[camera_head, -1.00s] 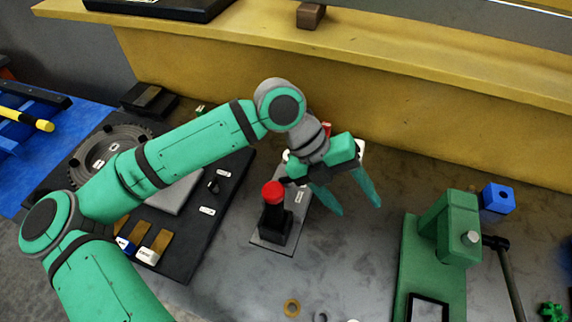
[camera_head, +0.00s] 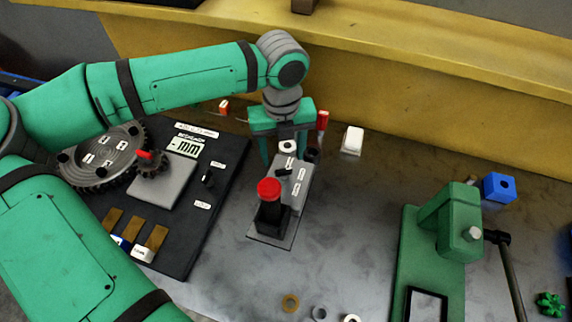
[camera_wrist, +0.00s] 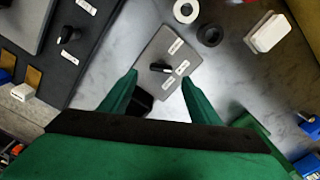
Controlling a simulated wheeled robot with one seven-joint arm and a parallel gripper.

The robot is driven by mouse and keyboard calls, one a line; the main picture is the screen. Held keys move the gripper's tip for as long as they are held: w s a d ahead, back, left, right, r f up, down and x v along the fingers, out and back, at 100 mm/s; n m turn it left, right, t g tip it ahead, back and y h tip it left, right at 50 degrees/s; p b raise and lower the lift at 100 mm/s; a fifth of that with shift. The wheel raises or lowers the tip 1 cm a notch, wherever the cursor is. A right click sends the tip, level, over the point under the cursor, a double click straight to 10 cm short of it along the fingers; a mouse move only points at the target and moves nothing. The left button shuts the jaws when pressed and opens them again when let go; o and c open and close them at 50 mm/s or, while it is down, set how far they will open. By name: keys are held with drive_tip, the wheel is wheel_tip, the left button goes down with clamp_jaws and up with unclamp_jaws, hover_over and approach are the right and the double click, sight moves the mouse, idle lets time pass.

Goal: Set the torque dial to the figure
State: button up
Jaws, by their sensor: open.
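A small black dial with a pale pointer mark (camera_wrist: 160,67) sits on a grey plate (camera_wrist: 150,50) with several white labels, too small to read. In the head view the dial (camera_head: 283,172) is just behind a black post with a red cap (camera_head: 269,189). My gripper (camera_wrist: 161,78) is open, its fingers pointing down on either side of the dial in the wrist view. It also shows in the head view (camera_head: 286,160), and I cannot tell its height above the plate. A second black knob (camera_head: 208,179) is on the dark board, also seen in the wrist view (camera_wrist: 68,36).
The dark board (camera_head: 225,190) at left carries a toothed disc (camera_head: 100,160) and an MM display (camera_head: 187,146). A white block (camera_head: 352,140) stands behind right, near the yellow wall. A green press (camera_head: 440,240) and blue cube (camera_head: 498,187) stand right. Rings lie in front.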

sight(284, 169)
wheel_tip(284, 169, down, 6)
drive_tip(key=shift+d+f, duration=0.15)
drive_tip(key=shift+f, duration=0.1)
drive_tip(key=shift+w, duration=0.1)
drive_tip(key=c, duration=1.1)
